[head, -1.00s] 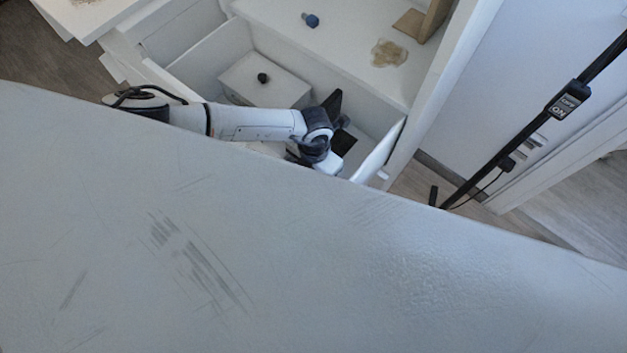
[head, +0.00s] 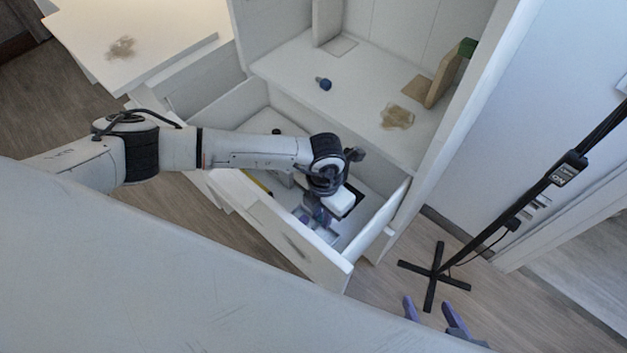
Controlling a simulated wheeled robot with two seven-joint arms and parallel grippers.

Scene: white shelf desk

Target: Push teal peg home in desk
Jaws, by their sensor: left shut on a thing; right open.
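The white desk (head: 365,85) has an open drawer (head: 285,240) below its shelf. A small blue peg-like piece (head: 323,83) lies on the shelf; I cannot tell if it is the teal peg. A dark green piece (head: 467,47) shows at the top of a tan board (head: 443,80). My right gripper (head: 430,315) is open and empty at the bottom edge, over the floor, away from the desk.
A brown patch (head: 397,117) marks the shelf. A dark knob (head: 276,132) and a yellow strip (head: 258,183) show in the drawer, near my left arm. A black stand (head: 437,272) rises on the right. A large pale surface (head: 150,270) fills the lower left.

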